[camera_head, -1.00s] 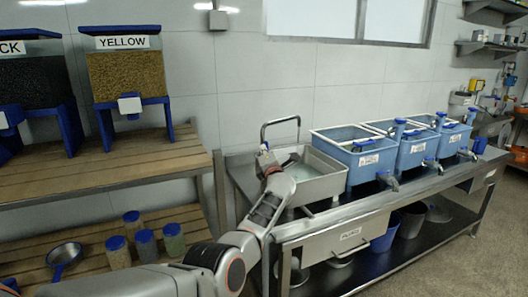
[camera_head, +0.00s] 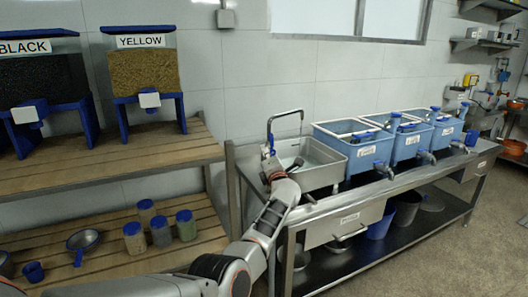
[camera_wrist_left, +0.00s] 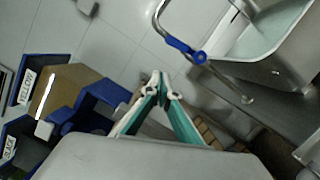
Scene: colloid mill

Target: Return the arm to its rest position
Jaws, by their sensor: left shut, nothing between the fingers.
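My left arm reaches in from the bottom of the head view towards the sink (camera_head: 318,170). My left gripper (camera_head: 271,163) is in front of the sink's left end and looks small there. In the left wrist view its fingers (camera_wrist_left: 160,80) are shut with nothing between them. The tap (camera_head: 285,113) with a blue lever stands by the sink, close to the gripper in the head view. In the left wrist view the tap (camera_wrist_left: 188,49) is apart from the fingertips. My right gripper is not in view.
On the left, a wooden shelf (camera_head: 90,175) bears the BLACK dispenser (camera_head: 42,75) and the YELLOW dispenser (camera_head: 147,75). Lidded jars (camera_head: 160,232) and a pan (camera_head: 83,240) are on the lower shelf. Several blue tanks (camera_head: 355,152) line the steel table (camera_head: 300,213). Floor is clear at right.

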